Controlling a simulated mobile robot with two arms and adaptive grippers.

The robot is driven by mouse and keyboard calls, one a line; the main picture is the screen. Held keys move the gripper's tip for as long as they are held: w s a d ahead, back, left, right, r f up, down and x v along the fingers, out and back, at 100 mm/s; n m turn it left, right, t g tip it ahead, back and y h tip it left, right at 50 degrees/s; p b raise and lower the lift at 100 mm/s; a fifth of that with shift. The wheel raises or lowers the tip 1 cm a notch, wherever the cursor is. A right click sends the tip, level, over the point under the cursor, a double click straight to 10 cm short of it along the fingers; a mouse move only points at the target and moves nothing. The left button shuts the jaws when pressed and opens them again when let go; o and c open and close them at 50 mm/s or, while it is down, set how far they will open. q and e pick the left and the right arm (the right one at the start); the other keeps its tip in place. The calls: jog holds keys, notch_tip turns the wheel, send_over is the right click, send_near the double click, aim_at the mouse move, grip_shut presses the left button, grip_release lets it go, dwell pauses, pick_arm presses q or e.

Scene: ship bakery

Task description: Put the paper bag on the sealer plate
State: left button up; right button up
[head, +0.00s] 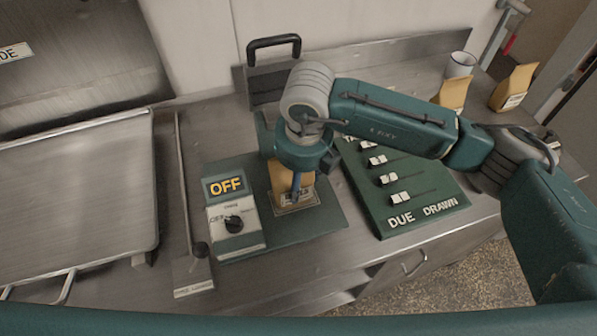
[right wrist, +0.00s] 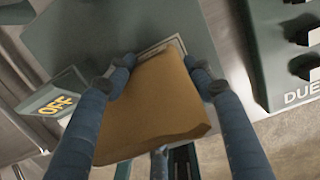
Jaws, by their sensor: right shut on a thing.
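The paper bag (right wrist: 158,100) is tan and fills the middle of the right wrist view, between the two blue fingers of my right gripper (right wrist: 160,80). In the head view the bag (head: 281,176) stands upright over the sealer plate (head: 299,210), partly hidden by my right wrist and gripper (head: 296,185). The plate is a small pale rectangle on a dark green base. I cannot tell whether the bag's bottom touches it. My right gripper is shut on the bag. My left gripper is not in view.
The sealer's control box (head: 235,221) with a knob and an OFF display (head: 226,186) is left of the plate. A green DUE DRAWN board (head: 405,190) with sliders is on the right.

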aim_at(302, 180)
jog(key=shift+s+d, duration=0.1)
jog(key=shift+f, duration=0.1)
jog(key=o, duration=1.5)
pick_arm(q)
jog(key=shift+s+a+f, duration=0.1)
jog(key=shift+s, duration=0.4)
pick_arm(e)
jog(key=shift+r, duration=0.25)
jog(key=r+b, duration=0.1)
jog(key=r, duration=0.2)
jog(key=s+r+b, duration=0.1)
jog(key=r+b, duration=0.1)
jog(key=r, duration=0.2)
jog(key=r+b, duration=0.1)
jog(key=r, duration=0.3)
jog(key=shift+s+d, duration=0.2)
jog(key=shift+d+r, duration=0.1)
jog(key=shift+r, duration=0.2)
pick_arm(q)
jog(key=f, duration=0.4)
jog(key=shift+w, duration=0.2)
